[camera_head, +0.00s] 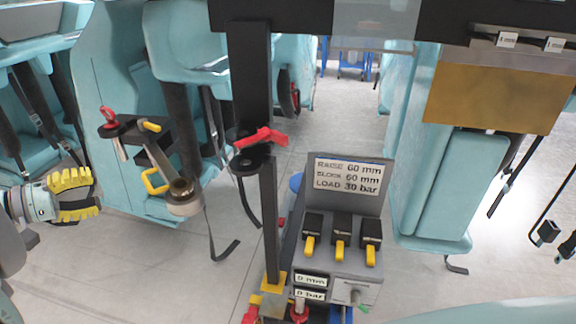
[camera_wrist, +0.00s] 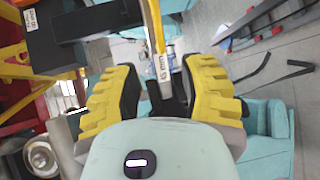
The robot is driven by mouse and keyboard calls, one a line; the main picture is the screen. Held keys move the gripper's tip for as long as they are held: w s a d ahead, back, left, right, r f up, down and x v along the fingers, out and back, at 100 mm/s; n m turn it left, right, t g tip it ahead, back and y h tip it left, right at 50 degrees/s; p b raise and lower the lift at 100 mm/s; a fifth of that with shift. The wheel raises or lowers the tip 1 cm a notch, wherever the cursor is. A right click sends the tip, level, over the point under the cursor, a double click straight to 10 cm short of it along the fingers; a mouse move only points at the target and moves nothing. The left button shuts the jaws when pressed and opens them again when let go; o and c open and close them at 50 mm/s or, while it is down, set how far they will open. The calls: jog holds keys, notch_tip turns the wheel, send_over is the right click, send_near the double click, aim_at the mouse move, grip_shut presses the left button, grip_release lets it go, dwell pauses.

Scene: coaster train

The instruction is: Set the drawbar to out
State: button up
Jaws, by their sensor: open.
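What looks like the drawbar (camera_head: 160,165) is a grey bar with a round eye at its lower right end, in the head view. It slants down from a dark bracket (camera_head: 130,130) with a red knob (camera_head: 108,114) and a small yellow handle (camera_head: 151,127). A yellow loop handle (camera_head: 153,183) is beside the bar. My gripper (camera_head: 94,195) is open, left of the drawbar and apart from it. In the wrist view my gripper (camera_wrist: 160,80) shows two spread yellow fingers.
A control stand (camera_head: 345,255) with several yellow-tipped levers and a sign reading raise 60, block 60, load 30 bar stands right of centre. A black post (camera_head: 270,220) with a red lever (camera_head: 260,137) rises beside it. Grey floor (camera_head: 130,260) is open below the drawbar.

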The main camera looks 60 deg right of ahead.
jog(key=shift+w+a+r, duration=0.15)
jog(key=shift+a+r, duration=0.05)
jog(key=shift+a, duration=0.35)
